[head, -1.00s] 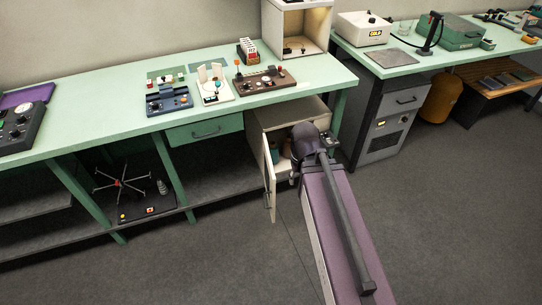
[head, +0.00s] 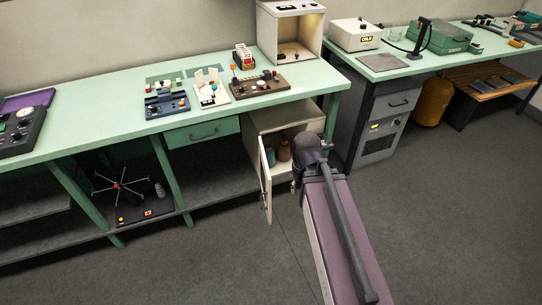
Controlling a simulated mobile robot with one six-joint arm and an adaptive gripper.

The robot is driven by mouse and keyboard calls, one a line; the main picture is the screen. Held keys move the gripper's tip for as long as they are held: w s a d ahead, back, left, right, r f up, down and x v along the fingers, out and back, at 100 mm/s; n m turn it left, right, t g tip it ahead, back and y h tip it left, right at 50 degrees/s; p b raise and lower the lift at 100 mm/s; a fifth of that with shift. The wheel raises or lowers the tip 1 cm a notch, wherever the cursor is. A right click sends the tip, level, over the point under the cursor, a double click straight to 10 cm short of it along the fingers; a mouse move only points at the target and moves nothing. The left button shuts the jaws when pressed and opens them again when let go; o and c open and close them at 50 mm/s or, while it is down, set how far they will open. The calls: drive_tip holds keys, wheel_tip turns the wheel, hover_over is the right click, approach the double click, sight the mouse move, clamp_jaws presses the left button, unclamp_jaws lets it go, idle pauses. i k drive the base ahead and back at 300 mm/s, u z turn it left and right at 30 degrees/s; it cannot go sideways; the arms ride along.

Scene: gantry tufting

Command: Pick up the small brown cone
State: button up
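A small brown cone (head: 284,151) stands inside the open under-bench cabinet (head: 262,119), towards its right side. A teal cone (head: 270,156) stands just left of it, nearer the open door. My arm reaches up from the lower right and ends beside the cabinet's right front edge.
The cabinet door (head: 266,187) hangs open towards me on the left of the opening. The green bench (head: 100,125) runs above the cabinet. A grey drawer unit (head: 379,140) stands to the right. The floor in front is clear.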

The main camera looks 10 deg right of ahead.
sight(283, 149)
drive_tip(key=z, duration=0.1)
drive_tip(key=i, duration=0.95)
drive_tip(key=u, duration=0.05)
